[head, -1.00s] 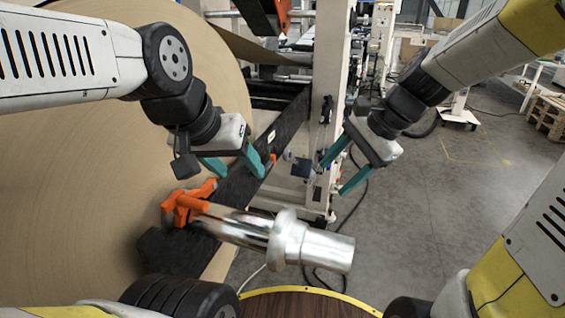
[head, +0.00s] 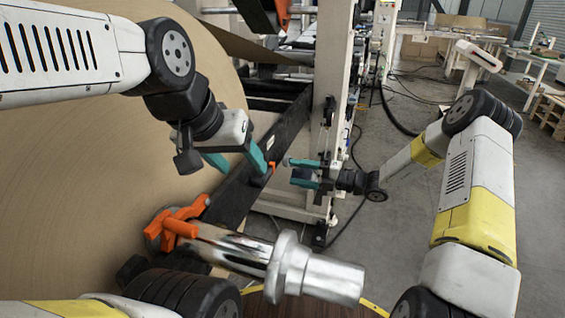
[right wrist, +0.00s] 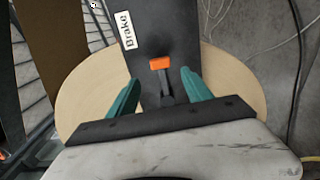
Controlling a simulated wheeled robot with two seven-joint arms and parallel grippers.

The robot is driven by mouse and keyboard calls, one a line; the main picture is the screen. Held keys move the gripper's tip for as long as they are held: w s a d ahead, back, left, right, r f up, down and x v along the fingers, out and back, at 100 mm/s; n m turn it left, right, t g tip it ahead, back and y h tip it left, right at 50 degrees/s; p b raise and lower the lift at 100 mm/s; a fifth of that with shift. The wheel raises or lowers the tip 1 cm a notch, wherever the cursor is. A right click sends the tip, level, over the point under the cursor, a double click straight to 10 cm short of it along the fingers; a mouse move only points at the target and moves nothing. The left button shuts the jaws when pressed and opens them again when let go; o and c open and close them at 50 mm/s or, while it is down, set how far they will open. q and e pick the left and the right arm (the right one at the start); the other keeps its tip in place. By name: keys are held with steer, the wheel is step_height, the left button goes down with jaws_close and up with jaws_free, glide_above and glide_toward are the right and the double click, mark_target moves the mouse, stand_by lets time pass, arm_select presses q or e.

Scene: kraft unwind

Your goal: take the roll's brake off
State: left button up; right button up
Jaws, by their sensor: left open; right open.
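My right gripper (head: 287,172) points left at the lever and is open. In the right wrist view its teal fingers (right wrist: 160,85) stand either side of the lever, with gaps on both sides. My left gripper (head: 247,171) is open and empty, in front of the roll, left of the lever.
A chrome shaft (head: 320,279) sticks out from the roll, with an orange handle (head: 175,228) at its inner end. A pale machine post (head: 334,95) stands behind my right gripper. Clear grey floor (head: 400,240) lies to the right.

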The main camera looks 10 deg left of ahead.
mark_target(274, 168)
steer(key=shift+m, duration=0.3)
steer(key=a, duration=0.2)
steer(key=w+a, duration=0.1)
steer(key=a, duration=0.4)
steer(key=shift+w+a+f, duration=0.15)
steer(key=shift+w+a, duration=0.15)
steer(key=shift+w, duration=0.05)
jaws_close()
stand_by(0.8)
